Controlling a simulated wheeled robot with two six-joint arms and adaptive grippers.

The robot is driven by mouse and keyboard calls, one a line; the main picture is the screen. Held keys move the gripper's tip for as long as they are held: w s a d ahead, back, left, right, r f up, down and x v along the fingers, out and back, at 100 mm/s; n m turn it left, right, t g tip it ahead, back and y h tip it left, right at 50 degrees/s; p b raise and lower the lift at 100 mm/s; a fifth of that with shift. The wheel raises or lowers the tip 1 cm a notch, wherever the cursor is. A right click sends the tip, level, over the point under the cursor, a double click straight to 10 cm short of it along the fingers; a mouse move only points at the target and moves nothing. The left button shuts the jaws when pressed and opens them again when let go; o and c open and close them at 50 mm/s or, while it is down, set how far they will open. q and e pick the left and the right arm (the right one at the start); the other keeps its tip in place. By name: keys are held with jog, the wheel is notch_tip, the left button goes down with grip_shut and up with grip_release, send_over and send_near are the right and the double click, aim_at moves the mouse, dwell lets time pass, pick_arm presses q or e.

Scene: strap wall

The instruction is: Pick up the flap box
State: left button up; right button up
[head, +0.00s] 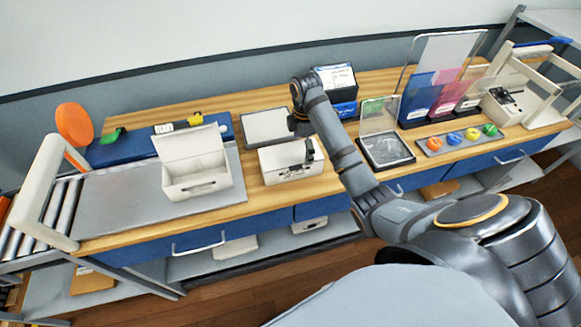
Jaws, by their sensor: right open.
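A white box with its flap lid raised (195,172) stands open on a grey plate at the left of the bench; it looks like the flap box. A second white box (284,168), with dark markings on its front, stands to its right near the bench's front edge. My right gripper (308,154) is small and dark in the head view, by the right end of this second box. It is open; whether it touches the box cannot be told. My arm hides part of the bench behind it. My left gripper is out of view.
A grey pad (268,126) lies behind the second box. A clear-lidded tray (386,150) and a strip of coloured knobs (460,139) are to the right. A white arch (50,190) and rollers stand at the left end. Grey plate is bare left of the open box.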

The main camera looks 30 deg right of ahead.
jog(key=f+b, duration=0.2)
jog(key=f, duration=0.2)
jog(key=shift+s+f, duration=0.2)
jog(key=shift+w+f, duration=0.1)
jog(key=c, duration=1)
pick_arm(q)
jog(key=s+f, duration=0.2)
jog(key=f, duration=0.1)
